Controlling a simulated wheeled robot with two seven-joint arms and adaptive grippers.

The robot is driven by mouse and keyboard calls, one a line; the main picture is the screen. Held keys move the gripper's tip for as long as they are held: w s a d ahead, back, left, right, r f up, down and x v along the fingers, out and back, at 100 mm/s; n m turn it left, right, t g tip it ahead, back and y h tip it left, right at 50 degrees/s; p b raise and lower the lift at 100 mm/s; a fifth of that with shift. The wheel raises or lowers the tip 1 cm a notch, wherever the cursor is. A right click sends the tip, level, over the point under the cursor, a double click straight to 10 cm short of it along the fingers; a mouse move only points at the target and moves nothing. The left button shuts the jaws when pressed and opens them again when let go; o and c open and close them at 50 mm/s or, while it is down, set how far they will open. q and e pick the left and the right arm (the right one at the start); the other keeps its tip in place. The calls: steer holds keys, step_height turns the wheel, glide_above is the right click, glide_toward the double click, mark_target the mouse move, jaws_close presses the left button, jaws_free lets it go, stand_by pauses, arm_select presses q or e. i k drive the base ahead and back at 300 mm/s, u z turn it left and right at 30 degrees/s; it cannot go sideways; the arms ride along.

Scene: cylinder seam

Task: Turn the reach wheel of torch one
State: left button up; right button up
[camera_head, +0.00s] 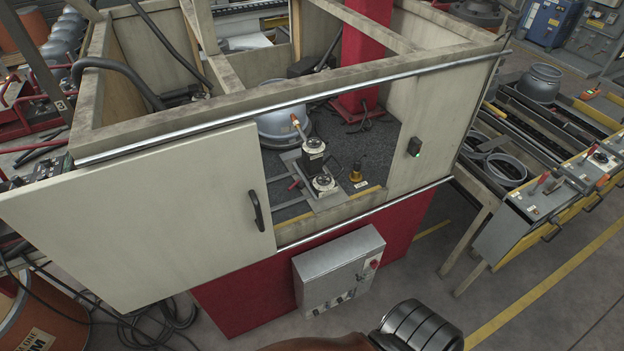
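Inside the open booth stands a small torch unit with two dark round wheels with pale faces. The upper wheel (313,146) sits on a block, and the lower wheel (324,182) sits nearer the opening. I cannot tell from their markings which is the reach wheel. A copper-coloured torch tip (298,125) rises at the upper left of the block, in front of a grey domed vessel (272,127). Neither of my grippers shows in the head view. A dark ribbed part and a brown-orange part at the bottom edge cannot be clearly identified.
The booth's pale door panel (140,215) with a black handle (256,210) covers the left front. Metal rails (365,215) edge the opening. A grey control box (338,268) hangs below.

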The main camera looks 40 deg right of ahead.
mark_target(322, 179)
steer(key=k, duration=0.5)
steer(key=z, duration=0.9)
steer(key=i, duration=0.5)
